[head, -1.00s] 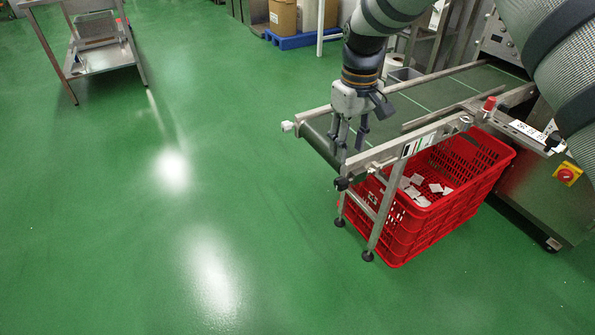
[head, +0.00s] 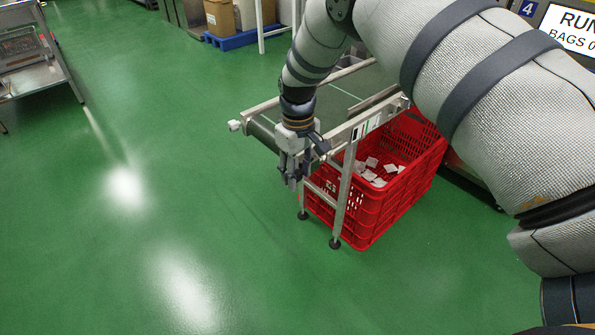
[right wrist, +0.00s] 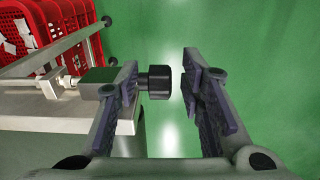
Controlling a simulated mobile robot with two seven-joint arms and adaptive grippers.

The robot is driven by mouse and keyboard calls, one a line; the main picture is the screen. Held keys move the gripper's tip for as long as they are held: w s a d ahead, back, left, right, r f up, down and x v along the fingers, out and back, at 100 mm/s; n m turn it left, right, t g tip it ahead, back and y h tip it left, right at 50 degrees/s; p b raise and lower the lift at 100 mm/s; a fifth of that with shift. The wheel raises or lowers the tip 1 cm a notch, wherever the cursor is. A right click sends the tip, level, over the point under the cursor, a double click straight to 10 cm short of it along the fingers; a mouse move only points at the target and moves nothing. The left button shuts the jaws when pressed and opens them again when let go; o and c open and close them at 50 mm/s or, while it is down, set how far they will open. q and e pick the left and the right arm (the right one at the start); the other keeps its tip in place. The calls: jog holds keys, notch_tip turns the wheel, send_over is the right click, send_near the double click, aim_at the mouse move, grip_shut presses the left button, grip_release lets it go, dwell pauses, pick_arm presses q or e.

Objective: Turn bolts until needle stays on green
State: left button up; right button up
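The small conveyor (head: 350,88) has a dark green belt and steel side rails. A black bolt knob (right wrist: 158,82) sticks out from the end of a steel rail in the right wrist view. My right gripper (right wrist: 162,85) is open, with one finger on each side of the knob. In the head view the right gripper (head: 292,180) is at the conveyor's near corner and hides this knob. A light bolt end (head: 234,125) shows at the other corner. A small marked plate (head: 367,127) with some green sits on the near rail; no needle can be made out. My left gripper is not in view.
A red crate (head: 385,208) with several white teabags stands under the conveyor. A display (head: 572,27) reading RUN and BAGS is at the top right. A steel cart (head: 30,60) is at the left. The green floor is clear at left and front.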

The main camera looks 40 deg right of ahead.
grip_shut()
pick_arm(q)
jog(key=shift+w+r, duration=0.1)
pick_arm(e)
jog(key=shift+r, duration=0.1)
